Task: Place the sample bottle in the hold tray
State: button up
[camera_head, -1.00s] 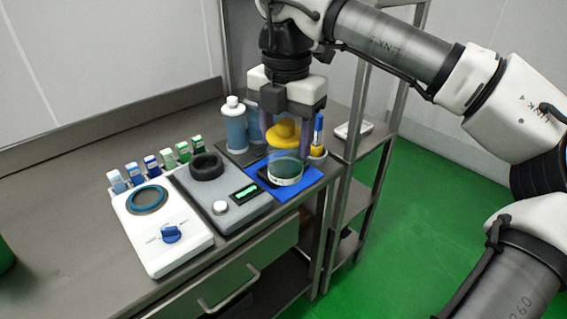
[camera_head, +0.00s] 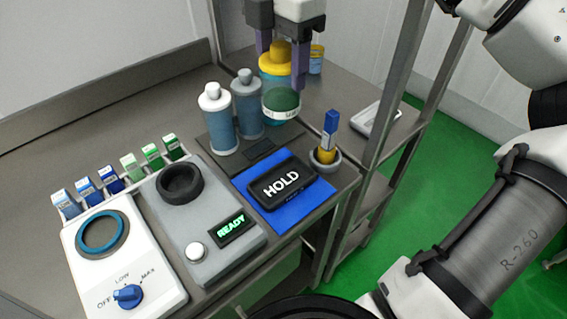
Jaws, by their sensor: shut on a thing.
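The sample bottle (camera_head: 281,94) has a yellow cap, a clear blue body and a dark green lower part with a white label. My gripper (camera_head: 281,68) is shut on it, with purple fingers on either side of the upper part. The bottle is upright and appears raised, beyond the black HOLD block in the picture; its exact height I cannot tell. The black block marked HOLD (camera_head: 282,183) lies on a blue mat (camera_head: 302,211) near the bench's right edge. Nothing stands on the block. No separate tray walls show there.
Two blue-grey bottles (camera_head: 218,122) stand left of the held bottle on a dark mat. A blue-capped marker stands in a grey cup (camera_head: 325,161) right of the HOLD block. A READY device (camera_head: 196,232) and dial unit (camera_head: 122,258) are at left. A shelf post (camera_head: 400,80) rises at right.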

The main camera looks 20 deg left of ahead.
aim_at(281, 106)
notch_tip(281, 106, down, 20)
jog(key=p, duration=0.2)
jog(key=shift+s+r+p, duration=0.1)
jog(key=shift+r+p, duration=0.05)
jog(key=shift+p, duration=0.15)
jog(key=shift+f, duration=0.2)
jog(key=o, duration=1.3)
jog(key=shift+r, duration=0.1)
notch_tip(281, 106, up, 12)
jog(key=shift+r+b, duration=0.15)
jog(key=shift+b, duration=0.7)
